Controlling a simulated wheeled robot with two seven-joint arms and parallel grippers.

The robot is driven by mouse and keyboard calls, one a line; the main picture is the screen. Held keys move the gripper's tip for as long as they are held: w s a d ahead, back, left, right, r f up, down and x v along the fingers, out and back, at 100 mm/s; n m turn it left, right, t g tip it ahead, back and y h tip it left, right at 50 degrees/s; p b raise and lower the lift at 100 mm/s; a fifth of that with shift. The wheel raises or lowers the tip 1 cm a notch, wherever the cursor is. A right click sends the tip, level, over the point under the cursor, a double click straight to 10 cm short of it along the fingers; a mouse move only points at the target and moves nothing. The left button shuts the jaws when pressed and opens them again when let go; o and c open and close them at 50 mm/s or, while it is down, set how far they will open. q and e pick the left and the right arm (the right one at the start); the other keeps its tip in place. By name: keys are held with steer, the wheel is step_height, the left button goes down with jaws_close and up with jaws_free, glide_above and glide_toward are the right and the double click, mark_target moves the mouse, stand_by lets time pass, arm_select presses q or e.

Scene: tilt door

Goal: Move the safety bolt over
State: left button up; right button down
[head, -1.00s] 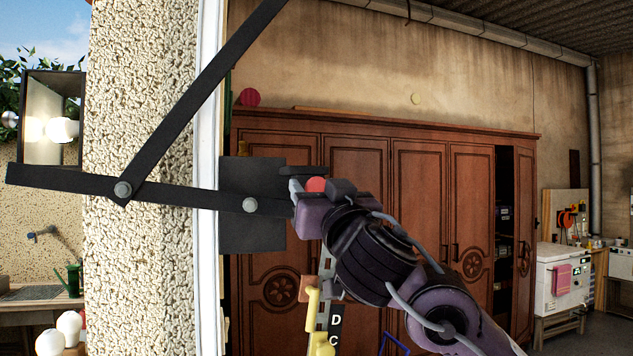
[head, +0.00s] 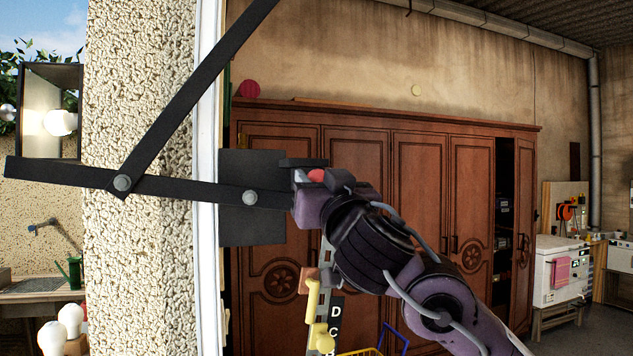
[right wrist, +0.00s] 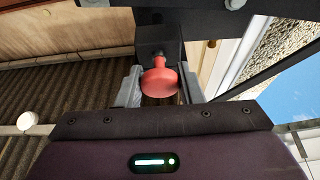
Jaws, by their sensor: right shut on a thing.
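The safety bolt's red knob (right wrist: 160,82) shows in the right wrist view, below a dark block (right wrist: 158,42) on the black metal linkage. In the head view the red knob (head: 317,175) shows at the end of the black bar (head: 180,185). My right gripper (head: 305,180) is at the bar's right end, and its grey fingers (right wrist: 158,90) stand on either side of the knob, shut on it. The contact between fingers and knob is partly hidden. My left gripper is in neither view.
A black plate (head: 250,228) sits behind the bar beside the white door frame (head: 208,100). A slanted black strut (head: 195,100) joins the bar at a pivot. A rough stone pillar (head: 140,270) stands left. A brown wardrobe (head: 420,200) stands behind my right arm.

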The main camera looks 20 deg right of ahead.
steer(key=s, duration=0.3)
steer(key=shift+s+f, duration=0.1)
steer(key=shift+s, duration=0.2)
steer(key=shift+w, duration=0.15)
steer(key=c, duration=1.3)
jaws_free()
steer(key=shift+o, duration=1.3)
steer(key=shift+s, duration=0.2)
steer(key=shift+s+d, duration=0.1)
steer(key=v, duration=0.7)
steer(key=shift+s+b, duration=0.35)
steer(key=shift+b, duration=0.05)
steer(key=shift+f, duration=0.15)
